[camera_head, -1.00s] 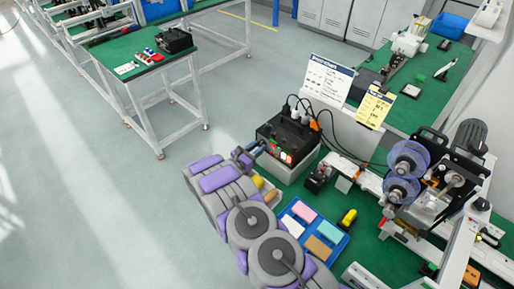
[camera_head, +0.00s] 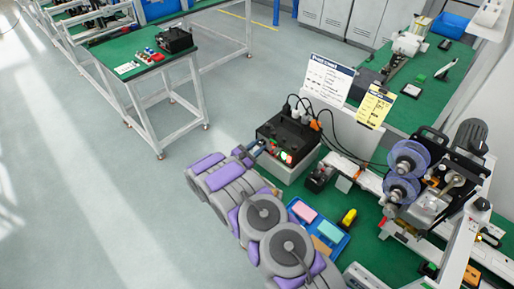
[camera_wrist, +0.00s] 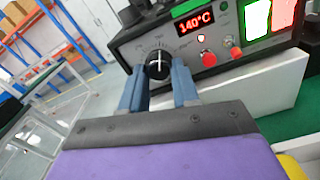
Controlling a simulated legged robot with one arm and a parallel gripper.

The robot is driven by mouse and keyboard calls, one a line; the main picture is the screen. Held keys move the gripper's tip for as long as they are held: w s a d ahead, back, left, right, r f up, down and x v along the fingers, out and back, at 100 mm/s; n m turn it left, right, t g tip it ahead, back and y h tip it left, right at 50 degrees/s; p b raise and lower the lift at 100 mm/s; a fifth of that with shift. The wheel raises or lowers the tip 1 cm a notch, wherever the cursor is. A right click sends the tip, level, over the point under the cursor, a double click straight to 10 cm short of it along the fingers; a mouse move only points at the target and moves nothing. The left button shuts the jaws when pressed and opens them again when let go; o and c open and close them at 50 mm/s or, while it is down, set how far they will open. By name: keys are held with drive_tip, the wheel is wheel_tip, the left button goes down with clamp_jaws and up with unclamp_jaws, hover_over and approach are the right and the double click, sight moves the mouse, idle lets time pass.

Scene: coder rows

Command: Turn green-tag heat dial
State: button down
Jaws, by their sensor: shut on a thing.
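The heat dial (camera_wrist: 158,64) is a black knob with a white pointer line and a printed scale on the front of a black control box (camera_wrist: 222,60). My gripper (camera_wrist: 159,80) is shut on the dial, with one blue finger on each side of it. The pointer stands roughly upright in the wrist view. The red display (camera_wrist: 198,21) beside it reads 140°C. In the head view my gripper (camera_head: 255,149) reaches the box (camera_head: 288,134), and the dial is hidden there.
A red button (camera_wrist: 208,58) sits right of the dial. The box stands on a white base (camera_head: 290,168) on the green bench. A blue tray (camera_head: 333,243) with coloured blocks and a machine with purple spools (camera_head: 405,172) are close by. The floor at left is open.

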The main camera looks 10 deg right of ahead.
drive_tip(key=c, duration=1.1)
unclamp_jaws()
drive_tip(key=shift+w, duration=0.1)
drive_tip(key=p+v, duration=0.1)
drive_tip(key=v, duration=1.6)
drive_tip(key=shift+a+p, duration=0.25)
drive_tip(key=shift+p, duration=0.05)
